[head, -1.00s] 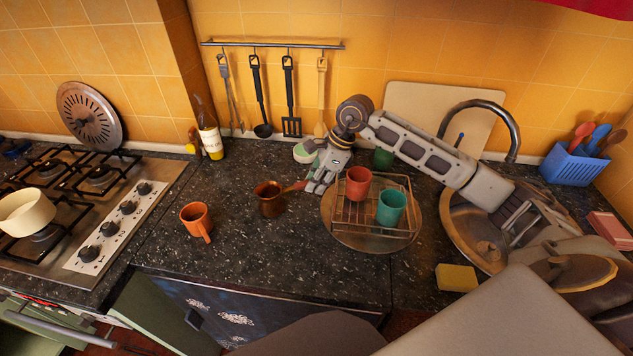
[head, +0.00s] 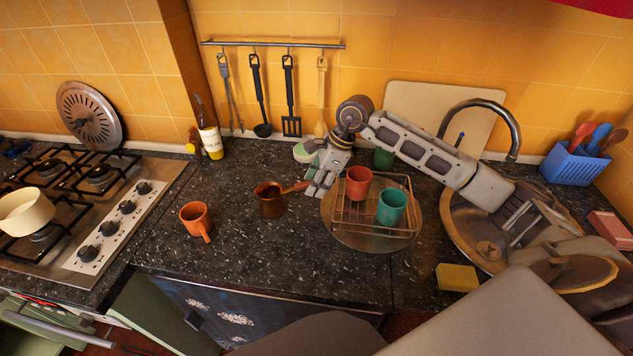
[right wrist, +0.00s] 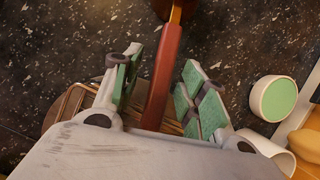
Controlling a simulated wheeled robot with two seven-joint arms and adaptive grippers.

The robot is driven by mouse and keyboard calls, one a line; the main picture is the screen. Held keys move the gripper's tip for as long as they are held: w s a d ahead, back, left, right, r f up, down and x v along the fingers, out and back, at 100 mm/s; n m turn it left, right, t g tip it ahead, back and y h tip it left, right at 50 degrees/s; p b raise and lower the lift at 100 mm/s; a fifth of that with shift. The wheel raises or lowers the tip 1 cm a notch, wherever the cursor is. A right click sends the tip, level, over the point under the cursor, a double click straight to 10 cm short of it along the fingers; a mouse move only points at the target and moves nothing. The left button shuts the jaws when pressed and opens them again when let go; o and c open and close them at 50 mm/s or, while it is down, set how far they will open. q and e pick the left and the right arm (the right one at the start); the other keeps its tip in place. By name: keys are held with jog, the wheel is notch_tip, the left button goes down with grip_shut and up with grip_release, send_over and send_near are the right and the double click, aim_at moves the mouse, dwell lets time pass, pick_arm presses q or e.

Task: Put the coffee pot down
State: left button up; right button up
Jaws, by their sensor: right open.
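The coffee pot (head: 270,201) is a small copper-brown pot with a long reddish handle. It stands upright on the dark speckled counter (head: 262,252), between an orange mug and a wire rack. Its handle points right, toward my right gripper (head: 314,189). In the right wrist view the handle (right wrist: 165,75) runs between the two green-padded fingers of my right gripper (right wrist: 161,62), with gaps on both sides. The gripper is open around the handle. Only a bit of the pot's body shows at the top of that view. My left gripper is not in view.
An orange mug (head: 196,219) stands left of the pot. Right of it, a wire rack (head: 346,228) on a round tray holds a red cup (head: 358,182) and a teal cup (head: 391,207). A green cup (head: 383,158) stands behind. The counter in front of the pot is clear.

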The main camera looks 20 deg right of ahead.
jog(key=v, duration=1.2)
dwell(0.9)
